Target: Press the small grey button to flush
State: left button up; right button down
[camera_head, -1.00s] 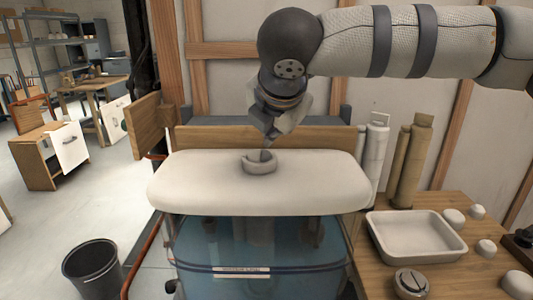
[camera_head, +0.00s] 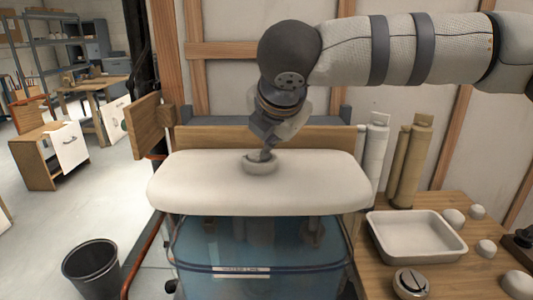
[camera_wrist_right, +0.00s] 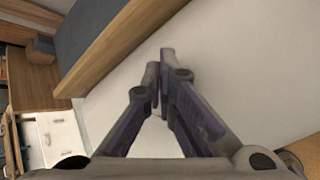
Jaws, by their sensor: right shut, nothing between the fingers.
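The white cistern lid (camera_head: 320,180) lies on top of a clear tank (camera_head: 205,250) that looks blue inside. A round, pale, raised button fitting (camera_head: 259,168) sits near the middle of the lid. I cannot make out a separate small grey part on it. My right gripper (camera_head: 266,154) points down, with its fingertips at the top of the fitting, seemingly touching it. The fingers cover part of the fitting. In the right wrist view the gripper (camera_wrist_right: 160,75) is shut and empty over the white lid (camera_wrist_right: 230,70). My left gripper is not in view.
A wooden board (camera_head: 250,138) runs behind the lid. At right, a wooden bench (camera_head: 365,262) holds a white tray (camera_head: 412,240), a round part with a metal top (camera_head: 410,282) and several pale knobs. A black bin (camera_head: 92,268) stands on the floor at left.

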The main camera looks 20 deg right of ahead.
aim_at(271, 154)
jog(key=shift+f, duration=0.45)
jog(key=shift+r, duration=3.5)
